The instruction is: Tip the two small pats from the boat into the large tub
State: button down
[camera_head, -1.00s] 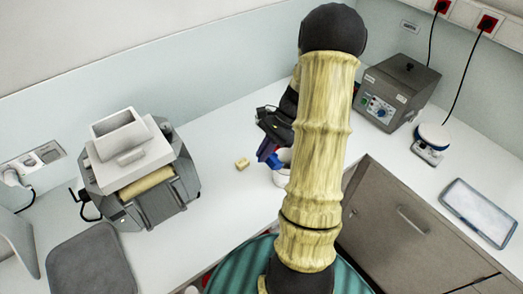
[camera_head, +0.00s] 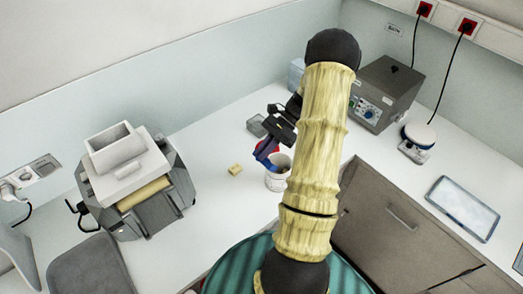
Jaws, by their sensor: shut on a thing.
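A white tub (camera_head: 275,181) stands on the counter, partly hidden by my arm. My gripper (camera_head: 267,150) is above and just left of its rim, seen from behind and small. It is shut on a blue piece (camera_head: 264,158), which looks like the boat, tilted beside or over the tub's left rim; I cannot tell which. Something red shows by the jaws. A small yellow pat (camera_head: 235,169) lies on the counter left of the tub. The insides of the boat and tub are too hidden to tell whether another pat is there.
A grey machine with a white hopper (camera_head: 135,180) stands at the left. A small grey container (camera_head: 257,125) sits behind my gripper. A grey box with knobs (camera_head: 387,90), a round-topped device (camera_head: 418,138) and a tray (camera_head: 463,208) are at the right.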

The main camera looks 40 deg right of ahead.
jog(key=shift+d+r+y, duration=0.1)
jog(key=shift+d+y, duration=0.2)
dwell(0.8)
jog(key=shift+r+p, duration=1.55)
